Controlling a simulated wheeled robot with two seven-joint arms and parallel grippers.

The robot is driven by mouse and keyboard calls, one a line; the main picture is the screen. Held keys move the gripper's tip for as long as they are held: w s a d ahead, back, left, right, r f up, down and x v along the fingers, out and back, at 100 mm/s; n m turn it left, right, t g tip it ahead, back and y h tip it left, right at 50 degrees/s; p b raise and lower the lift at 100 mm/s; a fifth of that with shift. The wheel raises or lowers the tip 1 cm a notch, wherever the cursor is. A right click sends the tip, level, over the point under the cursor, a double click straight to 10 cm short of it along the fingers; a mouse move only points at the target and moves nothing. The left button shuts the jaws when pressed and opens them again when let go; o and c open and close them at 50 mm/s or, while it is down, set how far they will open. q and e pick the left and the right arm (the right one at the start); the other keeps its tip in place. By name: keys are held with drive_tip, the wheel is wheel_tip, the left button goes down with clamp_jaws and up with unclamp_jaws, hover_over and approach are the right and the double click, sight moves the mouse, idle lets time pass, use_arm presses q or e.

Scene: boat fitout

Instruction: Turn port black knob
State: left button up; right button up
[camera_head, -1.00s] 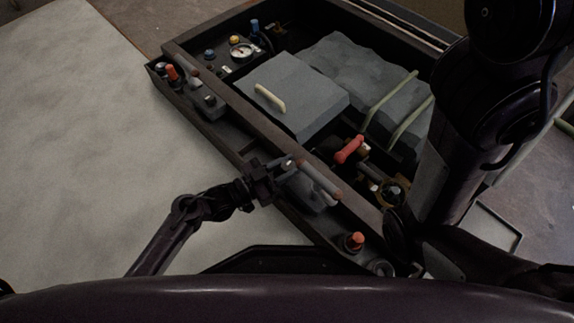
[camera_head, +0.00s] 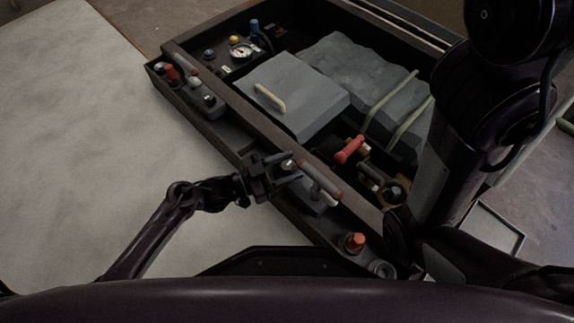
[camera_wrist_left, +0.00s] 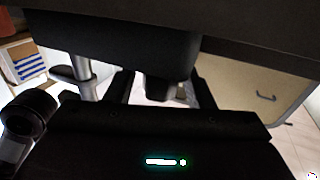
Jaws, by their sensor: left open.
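My left gripper (camera_head: 292,168) is open at the near rail of the boat box, close to a grey-brown bar handle (camera_head: 322,181). In the left wrist view a dark, blunt knob-like part (camera_wrist_left: 163,88) shows between the two open fingers. I cannot tell whether the fingers touch it, or surely that it is the port black knob. In the head view the gripper hides most of that spot. My right arm stands large at the right, and its gripper is out of view.
An orange knob (camera_head: 354,242) stands on the near rail, right of the left gripper. A red handle (camera_head: 350,149) lies inside the box. A grey hatch with a pale handle (camera_head: 270,97) is behind. More small fittings are at the far left, including an orange-red one (camera_head: 170,72). The pale table (camera_head: 80,150) is clear.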

sight(282, 169)
use_arm(q)
drive_tip(key=p+v, duration=0.3)
drive_tip(key=v, duration=0.3)
drive_tip(key=shift+s+a+r, duration=0.1)
drive_tip(key=shift+a, duration=0.15)
drive_tip(key=shift+s+a+p, duration=0.25)
drive_tip(key=shift+a+p, duration=0.1)
drive_tip(key=shift+a, duration=0.2)
